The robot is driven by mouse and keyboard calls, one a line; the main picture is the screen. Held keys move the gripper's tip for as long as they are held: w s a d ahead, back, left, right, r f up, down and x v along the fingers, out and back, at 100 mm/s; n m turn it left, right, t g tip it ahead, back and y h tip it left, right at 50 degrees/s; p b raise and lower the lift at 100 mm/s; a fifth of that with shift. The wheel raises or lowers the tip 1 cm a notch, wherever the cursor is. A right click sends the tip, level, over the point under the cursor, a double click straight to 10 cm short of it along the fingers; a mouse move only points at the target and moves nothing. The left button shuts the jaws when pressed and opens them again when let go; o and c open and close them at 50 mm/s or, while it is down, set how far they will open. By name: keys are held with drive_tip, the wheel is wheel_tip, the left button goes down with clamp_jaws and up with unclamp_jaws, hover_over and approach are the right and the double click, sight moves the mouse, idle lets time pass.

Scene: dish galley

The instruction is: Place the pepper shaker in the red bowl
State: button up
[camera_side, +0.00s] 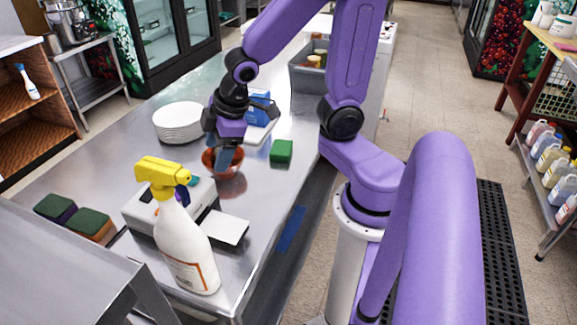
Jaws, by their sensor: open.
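The red bowl (236,170) sits on the steel counter, just under my gripper. My gripper (222,158) is open and points down at the bowl, its fingertips overlapping the bowl's far side in the picture. I cannot tell whether the fingers are inside the bowl or above it. I cannot make out a pepper shaker in this view. The inside of the bowl is partly hidden by my gripper.
On the steel counter (91,176) stand a plate stack (178,122), a green sponge (281,153), a blue item (258,112), a white spray bottle with yellow head (180,240), a grey box (150,205) and more sponges (88,225). A grey bin (308,78) is farther back.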

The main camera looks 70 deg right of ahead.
drive_tip(key=s+a+r+n+g, duration=0.1)
drive_tip(key=s+a+n+g, duration=0.1)
drive_tip(key=s, duration=1.4)
drive_tip(key=shift+s+r+n+g, duration=0.3)
drive_tip(key=shift+n+g, duration=0.3)
drive_tip(key=shift+g, duration=0.4)
